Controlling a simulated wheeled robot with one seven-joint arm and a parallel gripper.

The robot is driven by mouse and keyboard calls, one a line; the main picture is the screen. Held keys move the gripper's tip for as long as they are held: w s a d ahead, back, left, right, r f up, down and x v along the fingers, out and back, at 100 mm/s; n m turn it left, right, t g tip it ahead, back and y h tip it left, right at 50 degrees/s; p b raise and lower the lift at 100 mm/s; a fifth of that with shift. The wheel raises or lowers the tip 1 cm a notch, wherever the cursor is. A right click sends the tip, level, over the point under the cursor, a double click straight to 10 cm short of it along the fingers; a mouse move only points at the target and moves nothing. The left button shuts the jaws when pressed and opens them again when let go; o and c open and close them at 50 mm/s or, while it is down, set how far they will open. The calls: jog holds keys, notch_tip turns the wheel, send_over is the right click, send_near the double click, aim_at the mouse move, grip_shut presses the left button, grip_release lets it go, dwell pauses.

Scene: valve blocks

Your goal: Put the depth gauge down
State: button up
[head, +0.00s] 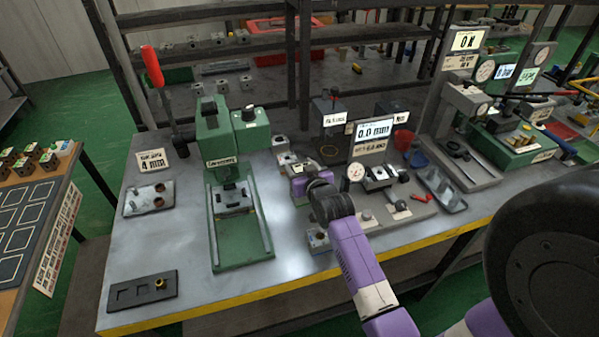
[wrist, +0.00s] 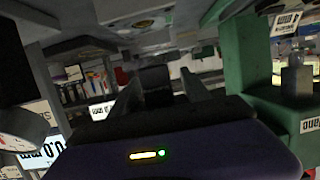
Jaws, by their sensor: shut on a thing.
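My gripper (head: 298,180) is over the bench between the green press and the grey gauge station, its fingertips mostly hidden behind my wrist. In the wrist view my two fingers (wrist: 160,88) stand either side of a small dark block, which I take to be the depth gauge (wrist: 156,77). Only its dark body shows, and its lower end is hidden. I cannot tell whether it touches anything below. A display (head: 373,131) at the gauge station reads 0.0 mm.
The green press (head: 240,235) stands left of my gripper. A dial gauge (head: 355,172) and clamp fixture (head: 378,178) are to its right. Metal blocks (head: 281,142) sit just behind it. A dark tray (head: 142,291) lies at front left, with bare bench (head: 170,240) behind it.

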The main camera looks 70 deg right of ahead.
notch_tip(320, 180, down, 2)
jog(key=shift+f, duration=0.1)
